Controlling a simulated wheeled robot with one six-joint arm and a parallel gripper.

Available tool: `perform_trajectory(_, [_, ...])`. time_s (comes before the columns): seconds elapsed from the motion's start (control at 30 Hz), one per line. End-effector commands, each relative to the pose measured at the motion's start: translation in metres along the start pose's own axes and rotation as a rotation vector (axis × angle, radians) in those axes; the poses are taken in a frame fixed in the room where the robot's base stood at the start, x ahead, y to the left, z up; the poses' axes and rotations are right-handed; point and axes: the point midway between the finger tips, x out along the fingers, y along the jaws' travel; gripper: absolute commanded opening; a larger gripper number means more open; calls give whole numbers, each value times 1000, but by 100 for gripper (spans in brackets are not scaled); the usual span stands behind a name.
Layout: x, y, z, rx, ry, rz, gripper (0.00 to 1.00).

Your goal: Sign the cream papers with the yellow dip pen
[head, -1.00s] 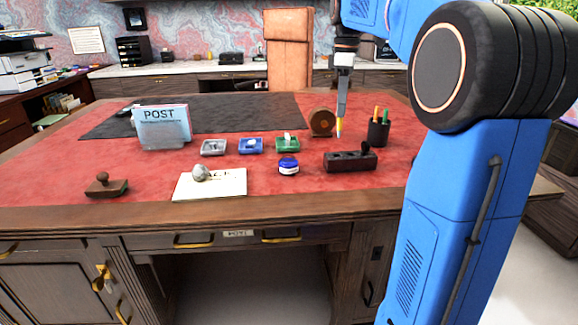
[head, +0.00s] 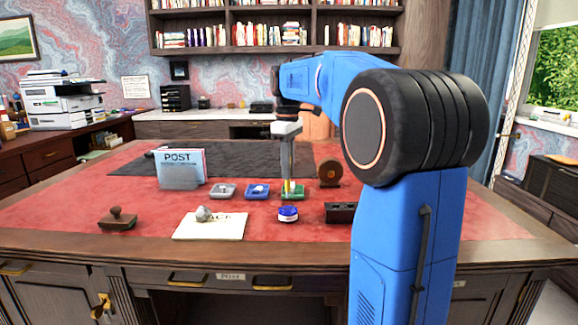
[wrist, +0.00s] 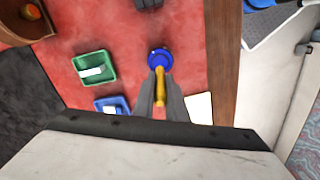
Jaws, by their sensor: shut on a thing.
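My gripper (head: 289,184) is shut on the yellow dip pen (wrist: 160,84) and holds it pointing down. In the head view it appears in front of the green tray and just behind the blue ink pot (head: 288,217). In the wrist view the pen's far end overlaps the near edge of the ink pot (wrist: 159,57); I cannot tell whether they touch. The cream papers (head: 222,231) lie flat near the desk's front edge, left of the pot, with a grey stone-like lump (head: 204,214) on them. A corner of the papers (wrist: 200,106) shows in the wrist view.
Grey (head: 222,192), blue (head: 257,192) and green (wrist: 93,67) trays stand in a row behind the pot. A dark wooden block (head: 340,212) lies to its right. A POST holder (head: 181,170) and a wooden stamp (head: 117,220) stand left. Red leather between them is clear.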

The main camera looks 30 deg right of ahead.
Motion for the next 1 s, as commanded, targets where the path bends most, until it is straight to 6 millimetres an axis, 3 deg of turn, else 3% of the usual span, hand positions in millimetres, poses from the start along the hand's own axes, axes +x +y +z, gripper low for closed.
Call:
perform_trajectory(0.5, [44, 0, 0, -1, -1, -1, 0])
perform_trajectory(1.0, [56, 0, 0, -1, 0, 0, 0])
